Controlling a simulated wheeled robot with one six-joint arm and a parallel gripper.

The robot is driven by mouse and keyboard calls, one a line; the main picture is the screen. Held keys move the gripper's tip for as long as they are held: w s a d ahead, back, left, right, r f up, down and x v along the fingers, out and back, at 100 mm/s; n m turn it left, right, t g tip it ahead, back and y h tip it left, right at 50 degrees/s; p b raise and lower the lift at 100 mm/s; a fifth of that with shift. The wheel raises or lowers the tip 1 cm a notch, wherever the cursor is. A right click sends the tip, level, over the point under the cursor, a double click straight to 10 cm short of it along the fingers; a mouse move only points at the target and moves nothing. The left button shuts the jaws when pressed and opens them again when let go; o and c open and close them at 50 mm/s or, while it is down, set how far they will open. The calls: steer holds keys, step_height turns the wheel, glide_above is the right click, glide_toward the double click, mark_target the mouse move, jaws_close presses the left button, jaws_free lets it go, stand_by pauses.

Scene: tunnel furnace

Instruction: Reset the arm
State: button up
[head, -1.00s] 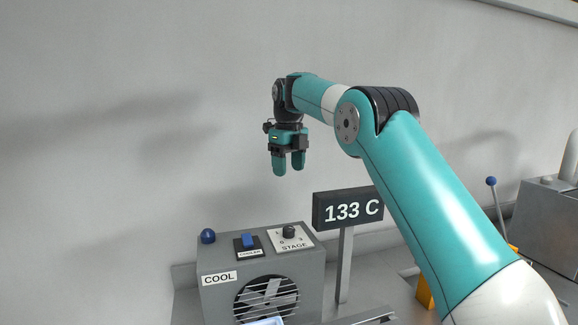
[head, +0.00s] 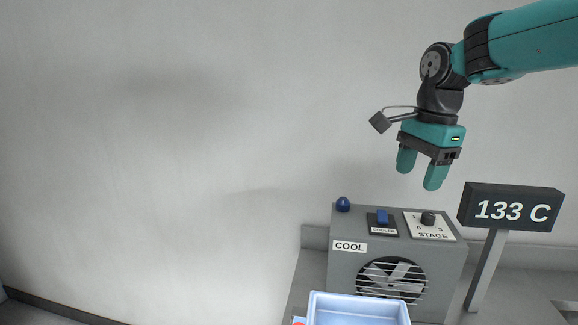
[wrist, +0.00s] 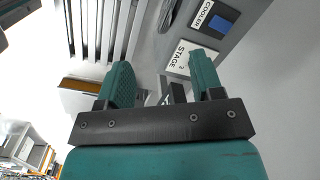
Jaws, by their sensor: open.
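My gripper (head: 419,176) is open and empty, with its two teal fingers pointing down in the air. In the head view it hangs above the grey COOL unit (head: 345,284), in front of the wall, touching nothing. In the wrist view the fingers (wrist: 160,80) are spread apart with nothing between them. My arm enters the head view from the upper right edge.
The COOL unit bears a blue dome (head: 343,204), a blue cooler switch (head: 382,216), a stage knob (head: 428,219) and a fan (head: 385,280). A sign reading 133 C (head: 512,207) stands right. A pale blue tray (head: 330,305) is in front. The left side is clear.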

steer(key=s+a+f+n+y, duration=0.1)
steer(key=s+a+f+n, duration=0.2)
steer(key=s+n, duration=0.4)
steer(key=s+a+f+n+y, duration=0.1)
steer(key=s+a+f+n, duration=0.1)
steer(key=s+n, duration=0.5)
steer(key=s+a+f+n+y+b, duration=0.1)
steer(key=s+a+f+n, duration=0.2)
steer(key=s+n, duration=0.4)
steer(key=s, duration=0.6)
steer(key=shift+a+f+g, duration=0.35)
steer(key=shift+a+g, duration=0.05)
